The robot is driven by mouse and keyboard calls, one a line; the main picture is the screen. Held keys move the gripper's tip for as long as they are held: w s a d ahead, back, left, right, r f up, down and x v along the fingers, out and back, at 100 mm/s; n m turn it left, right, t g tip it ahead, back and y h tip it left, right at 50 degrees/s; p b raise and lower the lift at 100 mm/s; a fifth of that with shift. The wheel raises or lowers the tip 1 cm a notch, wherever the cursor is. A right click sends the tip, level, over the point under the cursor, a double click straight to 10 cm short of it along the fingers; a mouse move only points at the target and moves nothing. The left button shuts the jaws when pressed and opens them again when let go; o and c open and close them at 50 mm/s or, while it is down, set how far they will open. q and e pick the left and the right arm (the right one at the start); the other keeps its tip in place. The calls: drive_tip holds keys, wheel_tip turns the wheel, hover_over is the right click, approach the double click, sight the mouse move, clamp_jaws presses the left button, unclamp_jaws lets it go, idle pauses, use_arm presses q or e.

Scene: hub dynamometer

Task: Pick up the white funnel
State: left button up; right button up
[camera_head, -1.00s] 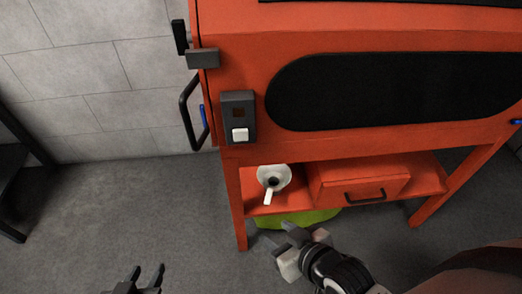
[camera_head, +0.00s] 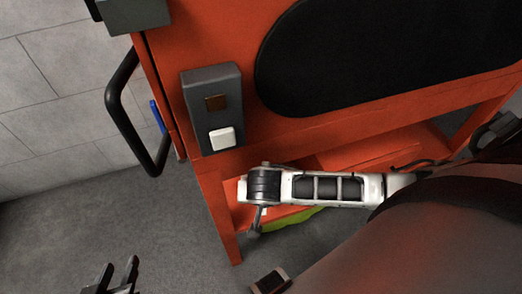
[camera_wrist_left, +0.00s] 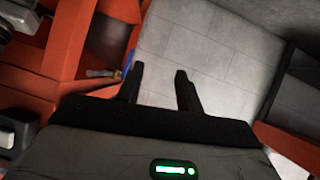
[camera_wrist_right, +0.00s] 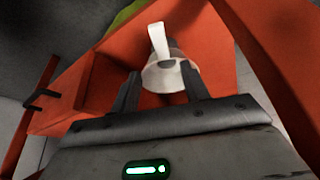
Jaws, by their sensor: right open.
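The white funnel (camera_wrist_right: 160,76) shows in the right wrist view, on the orange shelf (camera_wrist_right: 218,52), with its spout toward the top of the picture. My right gripper (camera_wrist_right: 160,82) is open, and the funnel's wide part shows between and just beyond its two fingertips. Whether the fingers touch it I cannot tell.
The orange cabinet carries a grey switch box (camera_head: 212,108) and a black door handle (camera_head: 125,115). A green item (camera_head: 290,220) lies below the shelf. The floor at left is clear.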

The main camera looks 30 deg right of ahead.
drive_tip(key=b+x, duration=0.1)
drive_tip(key=x, duration=0.4)
drive_tip(key=shift+f+b, duration=0.15)
drive_tip(key=shift+b, duration=0.15)
drive_tip(key=b+x, duration=0.1)
drive_tip(key=x, duration=0.2)
drive_tip(key=b+x, duration=0.1)
drive_tip(key=x, duration=0.1)
drive_tip(key=shift+a+f+b, duration=0.25)
drive_tip(key=shift+f+b, duration=0.05)
drive_tip(key=shift+w+d+f, duration=0.1)
drive_tip(key=shift+w+f, duration=0.05)
drive_tip(key=shift+f, duration=0.1)
use_arm(q)
wheel_tip(320, 180, down, 9)
drive_tip(key=d+g, duration=0.2)
drive_tip(key=shift+w+m, duration=0.3)
drive_tip(key=shift+w, duration=0.15)
drive_tip(key=shift+r, duration=0.15)
drive_tip(key=shift+w+r, duration=0.1)
use_arm(e)
clamp_jaws()
